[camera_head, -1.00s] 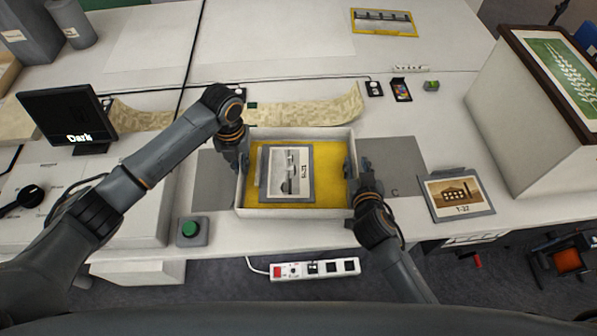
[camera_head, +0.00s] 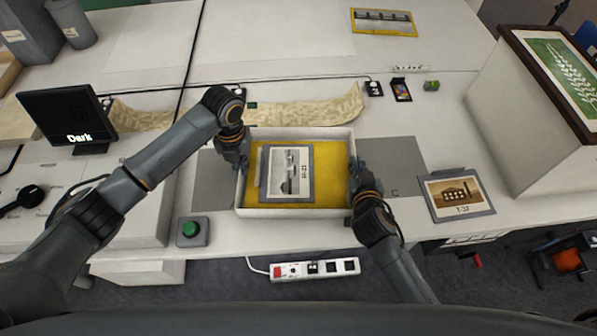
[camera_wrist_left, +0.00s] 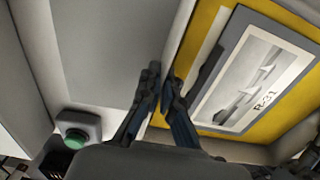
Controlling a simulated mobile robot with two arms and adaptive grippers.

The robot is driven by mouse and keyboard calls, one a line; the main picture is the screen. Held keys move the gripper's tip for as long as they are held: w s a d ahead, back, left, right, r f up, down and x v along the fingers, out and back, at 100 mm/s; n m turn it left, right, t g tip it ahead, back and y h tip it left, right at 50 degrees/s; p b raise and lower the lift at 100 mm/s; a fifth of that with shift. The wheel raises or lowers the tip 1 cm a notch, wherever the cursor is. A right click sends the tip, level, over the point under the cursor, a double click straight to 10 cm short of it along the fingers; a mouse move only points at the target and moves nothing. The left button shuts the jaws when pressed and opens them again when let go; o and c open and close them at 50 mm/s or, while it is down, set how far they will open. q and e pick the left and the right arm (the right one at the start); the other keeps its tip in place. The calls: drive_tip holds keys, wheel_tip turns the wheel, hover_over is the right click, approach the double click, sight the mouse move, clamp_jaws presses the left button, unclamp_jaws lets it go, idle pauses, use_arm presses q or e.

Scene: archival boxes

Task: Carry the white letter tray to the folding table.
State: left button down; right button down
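The white letter tray (camera_head: 295,213) lies on the white bench in the head view, with a yellow bottom. A grey-framed picture card marked R-31 (camera_head: 287,173) lies in it, and it also shows in the left wrist view (camera_wrist_left: 250,80). My left gripper (camera_head: 243,160) is at the tray's left wall, its fingers closed on either side of it; they also show in the left wrist view (camera_wrist_left: 162,88). My right gripper (camera_head: 355,168) is at the right wall, its fingers drawn together on it. I cannot make out a folding table.
A green button box (camera_head: 193,231) stands front left of the tray. A monitor (camera_head: 68,115) stands at left, a big white box (camera_head: 530,120) at right. A power strip (camera_head: 315,269) is below the front edge.

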use_arm(q)
drive_tip(key=shift+r, duration=0.2)
use_arm(e)
drive_tip(key=shift+r, duration=0.2)
